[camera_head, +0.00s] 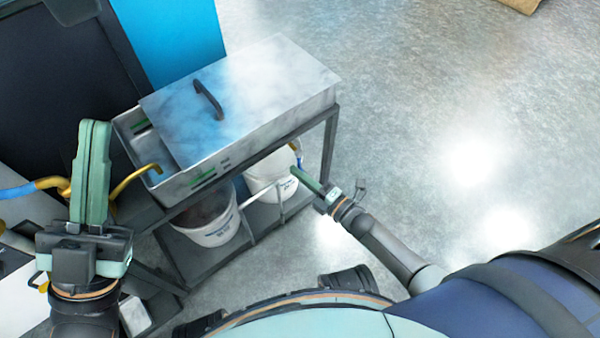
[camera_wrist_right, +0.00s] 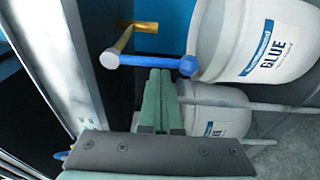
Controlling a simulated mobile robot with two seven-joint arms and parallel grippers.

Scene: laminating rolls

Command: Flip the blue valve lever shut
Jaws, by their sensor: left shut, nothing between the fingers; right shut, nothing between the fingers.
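The blue valve lever (camera_wrist_right: 150,62) shows in the right wrist view just beyond my right fingertips. It is a bar with a round knob at each end, lying crosswise to the brass pipe (camera_wrist_right: 127,37). In the head view only a small blue piece of the lever (camera_head: 299,161) shows at the tank's right end. My right gripper (camera_head: 295,170) is shut and empty, with its green fingertips (camera_wrist_right: 160,75) close to the lever; I cannot tell whether they touch. My left gripper (camera_head: 95,125) is shut and empty, upright at the left, away from the lever.
A steel tank with a lid (camera_head: 250,95) stands on a dark frame (camera_head: 330,145). White glue buckets sit below, one on the left (camera_head: 210,232) and one on the right (camera_head: 262,172); a bucket (camera_wrist_right: 260,35) is close beside the lever.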

